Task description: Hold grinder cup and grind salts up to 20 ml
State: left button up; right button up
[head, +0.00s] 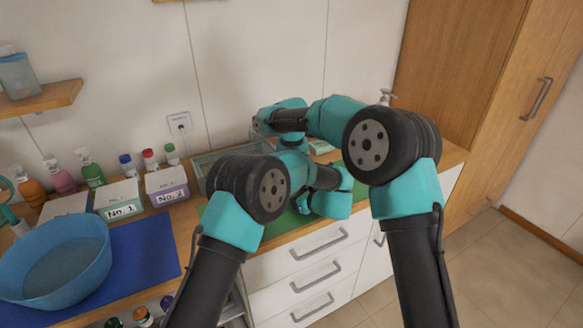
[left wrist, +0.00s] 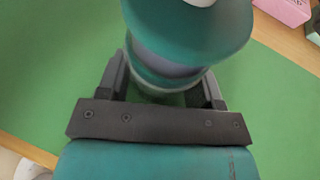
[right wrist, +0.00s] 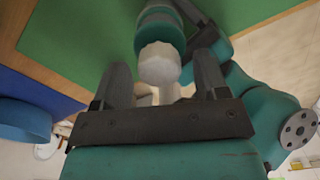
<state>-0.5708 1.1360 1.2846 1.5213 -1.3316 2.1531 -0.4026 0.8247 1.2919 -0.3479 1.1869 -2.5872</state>
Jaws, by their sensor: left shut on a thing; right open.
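The grinder cup (left wrist: 185,30) is teal and fills the space between the fingers of my left gripper (left wrist: 163,75), which is shut on it over the green mat (left wrist: 50,90). In the right wrist view the grinder (right wrist: 160,28) has a pale, ridged knob (right wrist: 159,64) at its near end. My right gripper (right wrist: 162,75) is open, with one finger on each side of the knob; I cannot tell if they touch it. In the head view my arms hide the grinder and both gripper tips. The salts and the cup's fill level are not visible.
A blue basin (head: 55,262) stands on a blue mat (head: 148,245) at the left. Boxes marked No.1 (head: 118,200) and No.2 (head: 166,186) and several bottles stand behind. A clear tray (head: 225,160) is at the back. White drawers (head: 300,258) lie below the counter.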

jog(key=shift+c, duration=0.2)
jog(key=c, duration=0.9)
jog(key=shift+m, duration=0.3)
jog(key=shift+m, duration=1.3)
jog(key=o, duration=0.9)
jog(key=shift+o, duration=0.2)
jog(key=shift+r, duration=0.1)
